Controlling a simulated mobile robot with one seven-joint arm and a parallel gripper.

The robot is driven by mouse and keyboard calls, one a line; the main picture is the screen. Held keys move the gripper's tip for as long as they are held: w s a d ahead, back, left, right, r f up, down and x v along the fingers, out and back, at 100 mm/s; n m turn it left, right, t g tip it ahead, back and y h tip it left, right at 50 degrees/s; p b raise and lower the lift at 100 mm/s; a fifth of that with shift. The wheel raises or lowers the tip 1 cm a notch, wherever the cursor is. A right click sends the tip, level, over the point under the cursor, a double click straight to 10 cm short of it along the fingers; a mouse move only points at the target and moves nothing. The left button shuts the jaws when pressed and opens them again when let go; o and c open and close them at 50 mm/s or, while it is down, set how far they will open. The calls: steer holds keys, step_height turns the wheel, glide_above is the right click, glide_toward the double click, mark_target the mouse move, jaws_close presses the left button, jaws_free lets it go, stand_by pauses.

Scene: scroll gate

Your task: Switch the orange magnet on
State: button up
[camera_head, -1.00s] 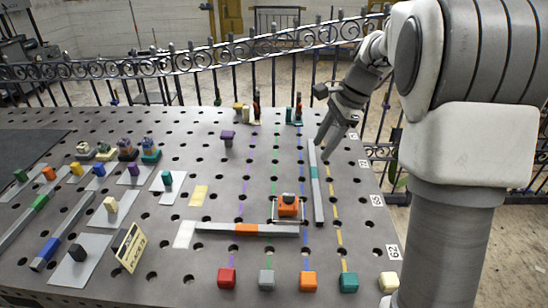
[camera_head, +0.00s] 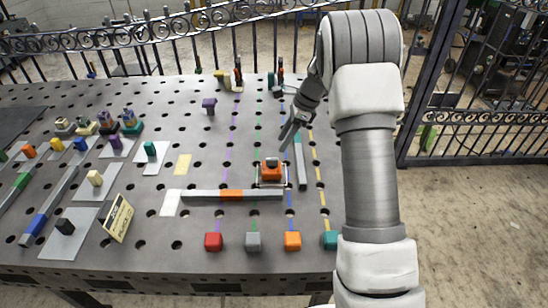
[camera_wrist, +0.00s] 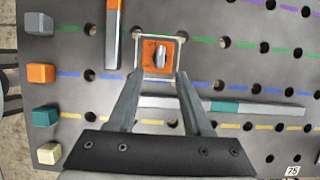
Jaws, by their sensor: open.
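The orange magnet (camera_head: 271,169) is a small block with a grey knob on top. It stands on the perforated table inside a pale square outline, near the end of a grey bar with an orange band. In the wrist view the magnet (camera_wrist: 160,56) lies just beyond my fingertips, its light grey knob showing on top. My gripper (camera_wrist: 155,80) is open and empty, its fingers apart on the near side of the magnet. In the head view my gripper (camera_head: 289,128) is above the table, behind and a little right of the magnet. I cannot tell the knob's setting.
The grey bar with an orange band (camera_head: 232,195) lies in front of the magnet, and a bar with a teal band (camera_head: 299,160) lies close on its right. Coloured cubes, including a red one (camera_head: 213,241), line the front edge. A scroll fence (camera_head: 150,35) runs behind.

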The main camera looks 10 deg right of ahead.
mark_target(273, 159)
steer(key=x, duration=0.8)
steer(key=shift+c, duration=0.3)
jaws_close()
